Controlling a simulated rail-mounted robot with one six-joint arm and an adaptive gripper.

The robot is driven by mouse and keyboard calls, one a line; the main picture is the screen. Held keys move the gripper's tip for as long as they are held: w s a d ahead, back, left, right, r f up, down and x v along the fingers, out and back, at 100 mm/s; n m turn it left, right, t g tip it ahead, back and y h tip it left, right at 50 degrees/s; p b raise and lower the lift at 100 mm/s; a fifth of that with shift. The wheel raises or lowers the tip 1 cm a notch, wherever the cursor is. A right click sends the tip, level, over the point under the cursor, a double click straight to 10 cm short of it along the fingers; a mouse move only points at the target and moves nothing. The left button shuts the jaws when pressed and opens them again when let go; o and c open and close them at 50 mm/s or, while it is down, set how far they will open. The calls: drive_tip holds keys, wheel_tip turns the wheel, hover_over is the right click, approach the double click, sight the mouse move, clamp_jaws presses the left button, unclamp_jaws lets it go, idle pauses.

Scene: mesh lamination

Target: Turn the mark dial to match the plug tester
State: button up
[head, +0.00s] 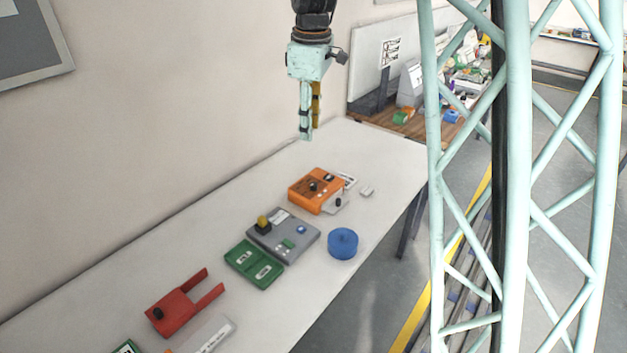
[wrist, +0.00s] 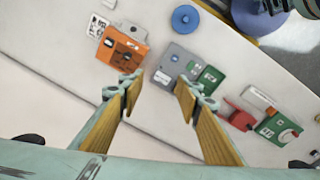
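My gripper (head: 308,136) hangs pointing down above the far part of the white table, apart from everything on it. In the wrist view its two fingers (wrist: 159,90) are spread wide with nothing between them. An orange box (head: 316,190) with a black knob stands on the table, nearer me than the gripper; it also shows in the wrist view (wrist: 122,47). A grey box (head: 283,236) with a yellow-and-black knob, a blue button and a green patch is beside it. I cannot tell for sure which is the mark dial or plug tester; dial settings are too small to read.
A green two-label tray (head: 254,264), a blue round tub (head: 342,243), a red forked piece (head: 182,304) and a pale labelled block (head: 207,337) lie on the table (head: 385,155). A wall runs along the left. My lattice column stands right. Free table surrounds the far end.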

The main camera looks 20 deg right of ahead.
drive_tip(key=w+d+f+n+p, duration=0.2)
drive_tip(key=w+d+f, duration=0.1)
drive_tip(key=w+f, duration=0.5)
drive_tip(key=n+g+p, duration=0.1)
drive_tip(key=n+p, duration=0.1)
drive_tip(key=n, duration=0.1)
hover_over(313, 184)
wheel_tip(313, 184, down, 11)
drive_tip(key=shift+w+d, duration=0.1)
drive_tip(key=shift+d, duration=0.05)
drive_tip(key=shift+f, duration=0.1)
drive_tip(key=shift+f+p, duration=0.65)
drive_tip(key=shift+f, duration=6.15)
drive_tip(key=c, duration=0.9)
drive_tip(key=shift+o, duration=0.2)
